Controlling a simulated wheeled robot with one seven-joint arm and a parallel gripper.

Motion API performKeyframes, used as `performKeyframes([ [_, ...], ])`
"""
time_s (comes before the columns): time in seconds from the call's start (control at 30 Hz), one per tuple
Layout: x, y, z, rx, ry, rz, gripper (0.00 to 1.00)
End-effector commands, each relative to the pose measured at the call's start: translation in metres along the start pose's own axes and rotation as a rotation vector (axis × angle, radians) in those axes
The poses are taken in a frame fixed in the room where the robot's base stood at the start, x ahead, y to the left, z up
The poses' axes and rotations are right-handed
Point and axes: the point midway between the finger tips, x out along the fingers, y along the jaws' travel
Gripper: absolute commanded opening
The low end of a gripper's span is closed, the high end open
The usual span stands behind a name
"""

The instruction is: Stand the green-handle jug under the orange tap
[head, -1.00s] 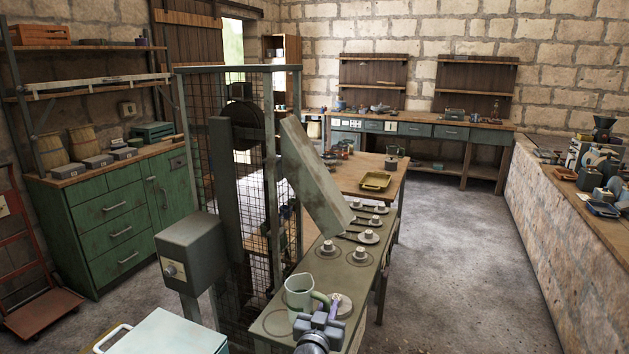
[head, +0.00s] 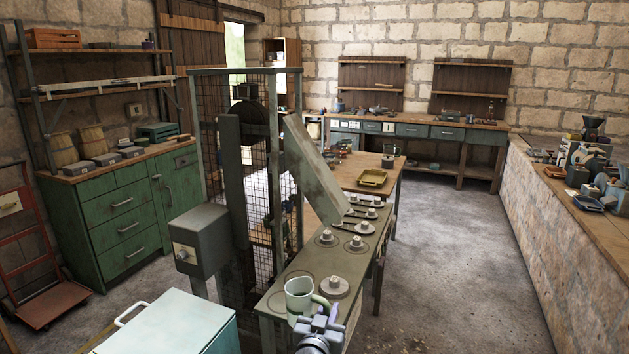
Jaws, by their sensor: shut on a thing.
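The jug (head: 298,293) is pale with a dark inside and a light green handle (head: 321,301) on its right side. It looks upright at the near end of the narrow green bench; I cannot tell how far its base is above the top. My gripper (head: 324,314) is at the handle, shut on it, at the bottom of the view. Its fingertips are small and partly hidden against the handle. I cannot make out an orange tap in this view.
The narrow bench (head: 288,272) carries several round discs with knobs (head: 335,287). A slanted grey-green guard (head: 311,172) and a mesh cage stand beside it. A grey box (head: 201,238) and a pale lidded box (head: 168,325) are at left. The floor (head: 440,250) at right is clear.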

Motion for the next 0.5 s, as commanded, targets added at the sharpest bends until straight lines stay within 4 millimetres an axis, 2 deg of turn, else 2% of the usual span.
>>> performKeyframes([
  [0.5,0.004,0.06,0.054,-0.02,0.01,0.016,0.0],
])
